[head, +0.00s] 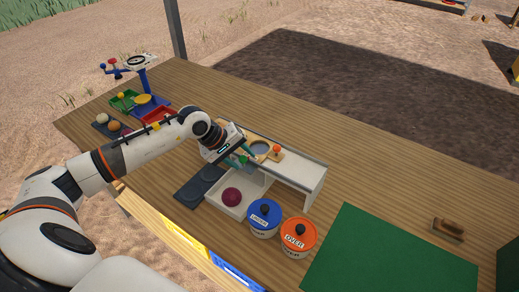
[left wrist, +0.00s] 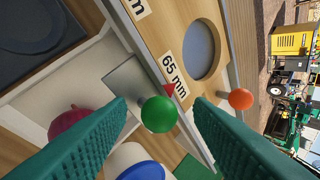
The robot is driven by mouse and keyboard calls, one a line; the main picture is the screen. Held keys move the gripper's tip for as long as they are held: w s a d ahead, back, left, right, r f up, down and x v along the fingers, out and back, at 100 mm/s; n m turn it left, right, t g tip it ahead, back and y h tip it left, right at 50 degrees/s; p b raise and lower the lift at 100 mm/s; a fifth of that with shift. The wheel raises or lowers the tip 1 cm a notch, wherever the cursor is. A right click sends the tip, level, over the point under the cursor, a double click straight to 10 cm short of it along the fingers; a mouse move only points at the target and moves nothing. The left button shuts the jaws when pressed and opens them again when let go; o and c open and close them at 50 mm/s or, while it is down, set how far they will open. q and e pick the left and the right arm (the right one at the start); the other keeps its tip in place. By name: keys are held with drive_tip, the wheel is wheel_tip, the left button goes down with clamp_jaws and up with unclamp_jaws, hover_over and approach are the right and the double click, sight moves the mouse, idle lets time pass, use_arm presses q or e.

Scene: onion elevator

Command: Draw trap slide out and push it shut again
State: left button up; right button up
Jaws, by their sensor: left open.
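A wooden board (head: 262,150) with a round hole lies along the top of a white chute (head: 305,176). In the left wrist view the board (left wrist: 160,40) bears a "65 mm" label, a red arrow and the hole (left wrist: 200,50). An orange knob (left wrist: 240,98) shows beyond the board; it also shows in the head view (head: 277,148). A green knob (left wrist: 159,114) shows between my left gripper's (left wrist: 161,104) open teal fingers, with space either side. I cannot tell which knob belongs to the trap slide. My right gripper is not in view.
A purple onion (head: 231,197) sits in a white tray (head: 214,202) below the chute. A blue-lidded jar (head: 264,216) and an orange-lidded "OVER" jar (head: 299,236) stand in front. A dark pad (head: 190,195) is at left, a green panel (head: 390,255) at right.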

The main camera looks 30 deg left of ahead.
use_arm(q)
drive_tip(key=shift+a, duration=0.1)
drive_tip(key=shift+r+p, duration=0.35)
drive_tip(key=shift+r, duration=0.4)
drive_tip(key=shift+r+p, duration=0.9)
drive_tip(key=shift+r, duration=1.4)
